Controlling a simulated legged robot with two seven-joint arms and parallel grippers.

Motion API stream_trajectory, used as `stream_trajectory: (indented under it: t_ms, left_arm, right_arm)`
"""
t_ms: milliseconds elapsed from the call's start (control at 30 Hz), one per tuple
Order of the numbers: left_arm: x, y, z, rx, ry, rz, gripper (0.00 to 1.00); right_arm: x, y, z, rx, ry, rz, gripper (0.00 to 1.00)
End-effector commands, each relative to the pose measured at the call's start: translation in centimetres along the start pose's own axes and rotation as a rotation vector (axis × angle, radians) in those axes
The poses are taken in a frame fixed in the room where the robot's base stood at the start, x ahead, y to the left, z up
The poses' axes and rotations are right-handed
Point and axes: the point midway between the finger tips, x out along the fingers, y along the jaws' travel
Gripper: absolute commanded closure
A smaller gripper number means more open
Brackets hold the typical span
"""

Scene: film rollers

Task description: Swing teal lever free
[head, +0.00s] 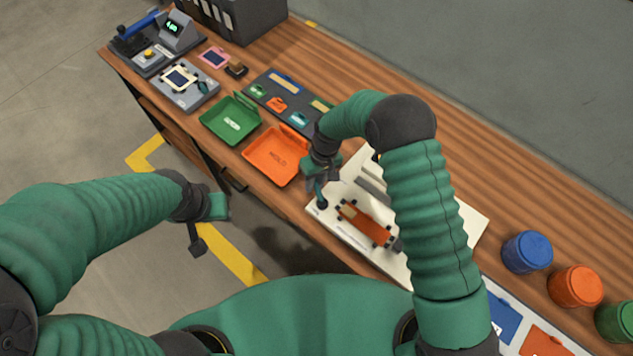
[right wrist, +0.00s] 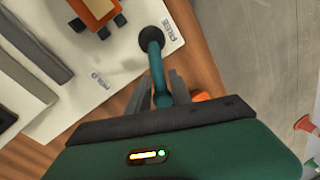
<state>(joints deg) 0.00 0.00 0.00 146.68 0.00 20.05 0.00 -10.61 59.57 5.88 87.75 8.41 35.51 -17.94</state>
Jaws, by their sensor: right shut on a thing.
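The teal lever (right wrist: 156,66) shows in the right wrist view as a short bar running from a dark round pivot (right wrist: 151,38) toward my gripper. My right gripper (right wrist: 160,90) is shut on the lever's end, with a dark finger on each side. The pivot lies between the printed words HOLD and FREE on a white board (head: 333,222). In the head view my right gripper (head: 318,186) is over the board's left corner and hides most of the lever. My left gripper (head: 207,225) hangs off the table's front edge, away from the board; its fingers are unclear.
An orange roller piece (head: 366,224) with dark wheels lies on the board beside the pivot, near grey bars. An orange tray (head: 262,172) and a green tray (head: 213,128) stand left of the board. Blue, orange and green tubs stand at the right.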

Motion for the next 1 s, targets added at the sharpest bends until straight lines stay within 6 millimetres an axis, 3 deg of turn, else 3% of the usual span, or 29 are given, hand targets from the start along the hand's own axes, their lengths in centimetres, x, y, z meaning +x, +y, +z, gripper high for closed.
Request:
stream_trajectory:
  t_ms: [33, 200, 233, 367, 733, 867, 1000]
  left_arm:
    - [0.0, 0.0, 0.0, 0.0, 0.0, 0.0, 0.64]
    - [0.0, 0.0, 0.0, 0.0, 0.0, 0.0, 0.64]
    - [0.0, 0.0, 0.0, 0.0, 0.0, 0.0, 0.64]
    - [0.0, 0.0, 0.0, 0.0, 0.0, 0.0, 0.64]
    - [0.1, 0.0, 0.0, 0.0, 0.0, 0.0, 0.64]
    - [0.4, 0.0, 0.1, 0.0, 0.0, 0.0, 0.64]
    - [0.8, 0.0, 0.2, 0.0, 0.0, 0.0, 0.64]
  right_arm:
    - [-0.4, 0.0, -0.9, -0.001, 0.025, 0.003, 1.0]
    - [-0.4, -0.1, -0.9, -0.001, 0.025, 0.002, 1.0]
    - [-0.4, -0.1, -0.9, -0.001, 0.024, 0.002, 0.72]
    - [-0.3, -0.1, -0.7, -0.001, 0.019, 0.001, 0.55]
    - [-0.8, -0.1, -0.4, 0.0, 0.015, 0.002, 0.55]
    - [-3.1, -0.1, -0.5, 0.0, 0.016, 0.002, 0.55]
    - [-7.2, -0.1, -0.6, -0.002, 0.017, 0.003, 0.55]
